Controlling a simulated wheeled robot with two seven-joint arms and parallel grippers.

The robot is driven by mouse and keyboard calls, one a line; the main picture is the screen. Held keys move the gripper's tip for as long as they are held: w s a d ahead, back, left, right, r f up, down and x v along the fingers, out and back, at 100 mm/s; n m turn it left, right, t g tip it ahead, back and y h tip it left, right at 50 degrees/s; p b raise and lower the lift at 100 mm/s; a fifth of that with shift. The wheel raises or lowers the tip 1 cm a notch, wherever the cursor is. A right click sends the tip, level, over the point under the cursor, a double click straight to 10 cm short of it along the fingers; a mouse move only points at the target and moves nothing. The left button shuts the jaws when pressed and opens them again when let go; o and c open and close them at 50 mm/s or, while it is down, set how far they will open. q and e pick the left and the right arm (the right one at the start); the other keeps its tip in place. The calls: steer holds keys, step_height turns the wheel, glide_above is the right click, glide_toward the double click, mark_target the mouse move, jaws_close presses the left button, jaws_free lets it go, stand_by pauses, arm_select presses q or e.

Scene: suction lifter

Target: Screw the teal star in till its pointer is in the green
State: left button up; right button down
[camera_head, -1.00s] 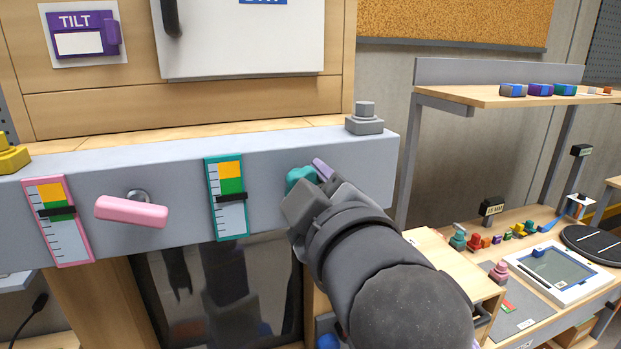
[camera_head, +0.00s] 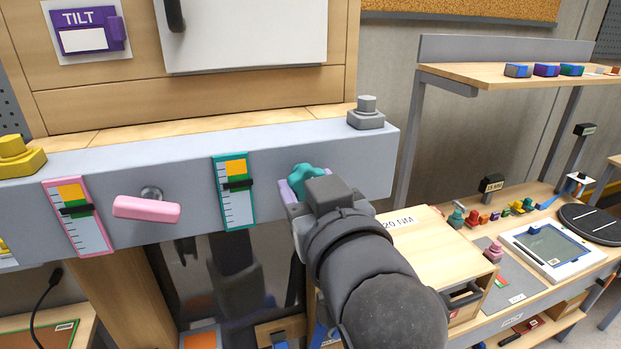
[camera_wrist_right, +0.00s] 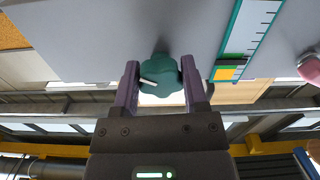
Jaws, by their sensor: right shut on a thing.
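The teal star (camera_head: 305,176) is a knob on the front face of the grey beam (camera_head: 350,163). It also shows in the wrist view (camera_wrist_right: 159,74), between the purple fingers. The teal-framed gauge (camera_head: 234,208) is left of the star. Its black pointer (camera_head: 238,184) lies across the green band, near the band's lower part, below the orange band. My left gripper is not in view.
A pink T-handle (camera_head: 146,208) and a pink-framed gauge (camera_head: 90,232) are further left on the beam. A grey knob (camera_head: 366,113) stands on the beam's right end and a yellow one (camera_head: 18,158) on its left. A workbench with several small objects is at the right.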

steer(key=shift+m, duration=0.4)
steer(key=shift+c, duration=0.6)
jaws_free()
